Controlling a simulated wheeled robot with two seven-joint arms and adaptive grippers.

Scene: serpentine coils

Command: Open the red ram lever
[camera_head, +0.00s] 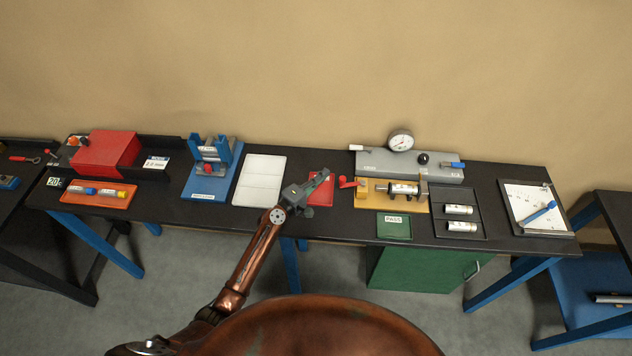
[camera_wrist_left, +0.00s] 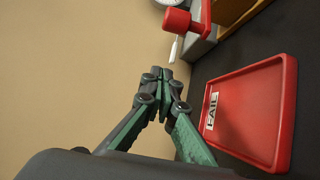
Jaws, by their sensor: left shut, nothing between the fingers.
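The red ram lever (camera_head: 349,182) sticks out from the left end of a yellow-based fixture (camera_head: 378,202) that holds a metal cylinder (camera_head: 400,189). In the left wrist view a red knob on a red arm (camera_wrist_left: 177,20) shows at the top, beyond my fingertips. My left gripper (camera_head: 325,174) is shut and empty, over the red FAIL tray, to the left of the lever and apart from it. Its closed fingertips also show in the left wrist view (camera_wrist_left: 166,76). My right gripper is not in view.
The red FAIL tray (camera_wrist_left: 245,105) lies below and beside my gripper. Behind the fixture stands a grey block (camera_head: 440,172) with a dial gauge (camera_head: 400,140). A green PASS tray (camera_head: 394,236) is in front, and a dark tray with white cylinders (camera_head: 482,218) is to the right.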

